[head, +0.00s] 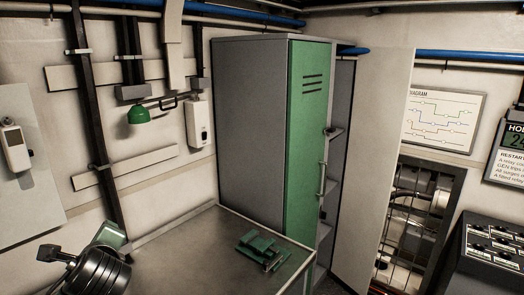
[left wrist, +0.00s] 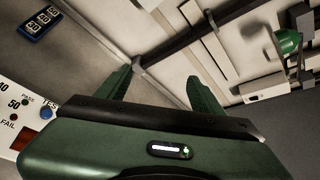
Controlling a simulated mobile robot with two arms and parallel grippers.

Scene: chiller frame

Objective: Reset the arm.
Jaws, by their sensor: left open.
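My left arm (head: 92,270) shows at the lower left of the head view, beside the left end of the grey bench. My left gripper (left wrist: 160,88) fills the lower part of the left wrist view. Its two green fingers stand wide apart with nothing between them. Beyond them are the wall and a dark upright rail. My right arm and gripper are in neither view.
A green fixture (head: 264,250) sits on the grey bench (head: 200,255). A grey locker (head: 250,120) with a green door (head: 306,150) stands behind it. A PASS/FAIL panel (left wrist: 22,112) is left of the gripper.

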